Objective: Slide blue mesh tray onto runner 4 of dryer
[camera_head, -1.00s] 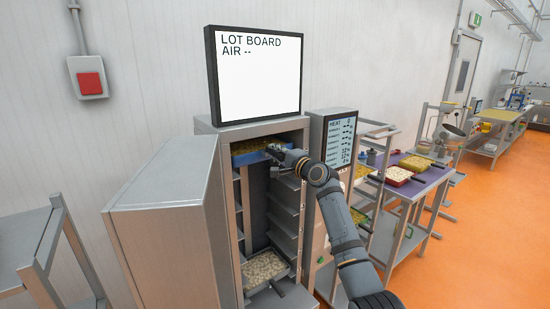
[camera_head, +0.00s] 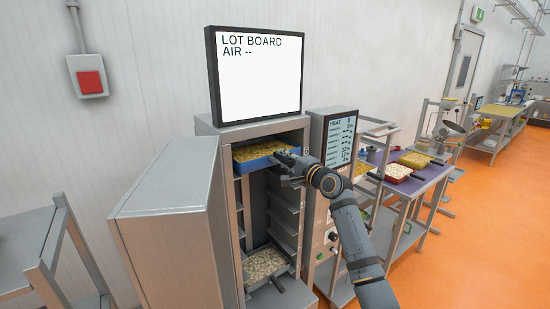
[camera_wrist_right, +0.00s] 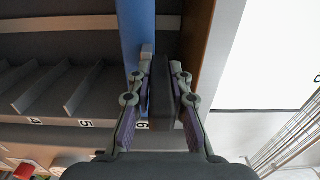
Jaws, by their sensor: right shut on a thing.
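A blue mesh tray (camera_head: 268,163) with yellowish contents is at the top of the dryer (camera_head: 240,215), partly out of its open front. In the right wrist view its blue wall (camera_wrist_right: 135,35) runs up from between my fingers. My right gripper (camera_head: 287,164) is at the tray's front; in the right wrist view its fingers (camera_wrist_right: 161,90) are shut on the tray's dark handle (camera_wrist_right: 162,100). The handle is beside the label 6 on the dryer's post, with labels 5 and 4 further left. The tray's far end is hidden inside. My left gripper is not in view.
Bare runners (camera_head: 284,212) line the dryer's inside wall. Another tray (camera_head: 264,265) with pale contents sits low in the dryer, its handle sticking out. The dryer's door (camera_head: 172,230) stands open at left. A purple-topped table (camera_head: 418,178) with trays stands at right.

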